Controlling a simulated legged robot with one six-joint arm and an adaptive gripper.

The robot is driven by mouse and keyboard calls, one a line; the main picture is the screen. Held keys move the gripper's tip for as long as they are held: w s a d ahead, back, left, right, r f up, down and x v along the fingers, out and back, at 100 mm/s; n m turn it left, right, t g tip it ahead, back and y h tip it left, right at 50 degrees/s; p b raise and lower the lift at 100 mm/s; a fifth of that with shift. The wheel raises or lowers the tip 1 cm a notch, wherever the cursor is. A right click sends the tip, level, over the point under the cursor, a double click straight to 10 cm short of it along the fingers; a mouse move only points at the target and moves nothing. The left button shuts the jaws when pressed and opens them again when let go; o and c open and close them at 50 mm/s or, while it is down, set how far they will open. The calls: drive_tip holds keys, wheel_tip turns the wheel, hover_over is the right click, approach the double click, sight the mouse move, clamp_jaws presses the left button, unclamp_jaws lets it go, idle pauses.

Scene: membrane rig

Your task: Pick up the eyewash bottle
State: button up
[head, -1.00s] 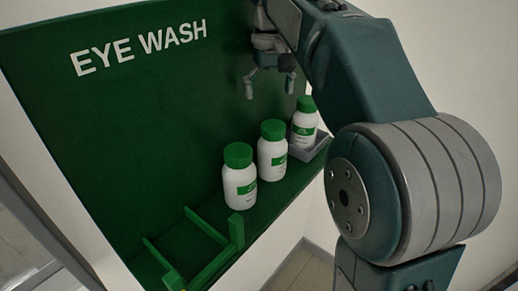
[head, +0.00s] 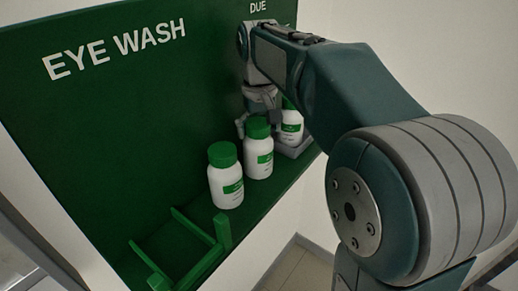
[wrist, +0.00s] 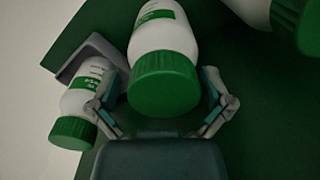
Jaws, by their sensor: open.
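Three white eyewash bottles with green caps and green labels stand in a row on the green shelf: a near one (head: 225,180), a middle one (head: 258,158) and a far one (head: 292,124). My gripper (head: 260,108) is open, low over the middle bottle. In the wrist view, my gripper's fingers (wrist: 162,88) lie on either side of the middle bottle's green cap (wrist: 165,82), and its white body (wrist: 165,35) extends beyond them. I see no clear contact. The far bottle (wrist: 82,100) is left of the fingers, and the near bottle (wrist: 298,22) is partly cut off at upper right.
A grey holder (head: 300,147) surrounds the far bottle's base, close to my left finger in the wrist view. A green rail frame (head: 185,250) sits at the near shelf end. A green "EYE WASH" back panel (head: 130,100) rises behind the bottles.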

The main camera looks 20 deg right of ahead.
sight(258, 124)
drive_tip(key=shift+a, duration=0.2)
drive_tip(key=c, duration=1.2)
drive_tip(key=shift+r, duration=0.55)
drive_tip(key=r, duration=0.2)
drive_tip(key=shift+s+r, duration=0.2)
drive_tip(key=shift+r, duration=0.2)
drive_tip(key=s+r, duration=0.3)
drive_tip(key=s, duration=0.1)
drive_tip(key=s+d+r, duration=0.1)
drive_tip(key=s+r, duration=0.2)
drive_tip(key=s, duration=0.2)
drive_tip(key=s+r, duration=0.3)
drive_tip(key=s, duration=0.1)
drive_tip(key=shift+s+d+r, duration=0.1)
drive_tip(key=shift+s+d, duration=0.2)
drive_tip(key=shift+d, duration=0.1)
